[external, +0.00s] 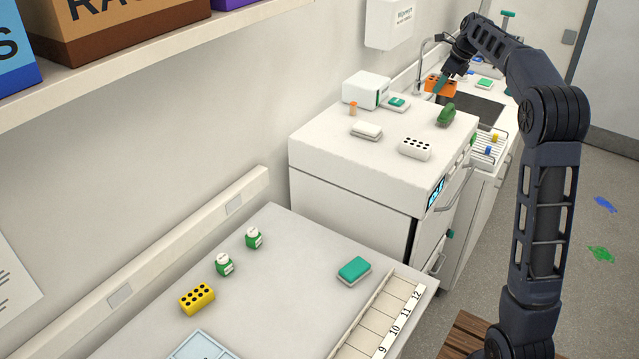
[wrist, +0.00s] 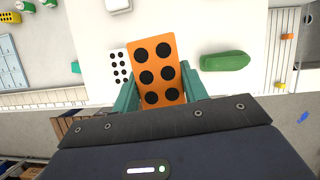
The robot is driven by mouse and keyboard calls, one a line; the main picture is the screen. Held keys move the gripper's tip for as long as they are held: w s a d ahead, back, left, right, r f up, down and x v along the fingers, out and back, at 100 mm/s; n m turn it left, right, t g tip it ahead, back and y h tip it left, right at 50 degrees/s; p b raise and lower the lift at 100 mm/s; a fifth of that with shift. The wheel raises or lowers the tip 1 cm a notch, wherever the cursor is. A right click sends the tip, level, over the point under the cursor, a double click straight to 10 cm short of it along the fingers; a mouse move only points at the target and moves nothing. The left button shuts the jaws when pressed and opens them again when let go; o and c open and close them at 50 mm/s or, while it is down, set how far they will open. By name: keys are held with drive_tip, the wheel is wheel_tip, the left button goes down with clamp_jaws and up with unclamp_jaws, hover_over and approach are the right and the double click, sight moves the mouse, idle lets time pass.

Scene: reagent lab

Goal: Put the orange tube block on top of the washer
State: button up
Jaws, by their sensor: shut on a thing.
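The orange tube block (external: 440,86), a slab with black round holes, is held between the teal fingers of my gripper (external: 447,77). In the wrist view the block (wrist: 156,71) is slightly tilted between the fingers of my gripper (wrist: 160,98), which are shut on its sides. The washer (external: 345,188) is the white machine with a blue display, its flat top holding several small items. In the wrist view the block hangs above the washer top (wrist: 206,30), between a white block and a green item. The exact height gap is hard to tell.
On the washer top are a white tube block (external: 415,148), a green item (external: 446,114), a white box (external: 366,90), a small orange vial (external: 352,108) and a white case (external: 366,131). A sink (external: 480,106) lies beyond. The washer top's near left part is clear.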

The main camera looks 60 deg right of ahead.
sight(430, 137)
wheel_tip(430, 137, down, 18)
drive_tip(key=shift+r, duration=0.1)
idle(0.5)
drive_tip(key=o, duration=1.1)
drive_tip(key=shift+c, duration=0.2)
drive_tip(key=v, duration=1.2)
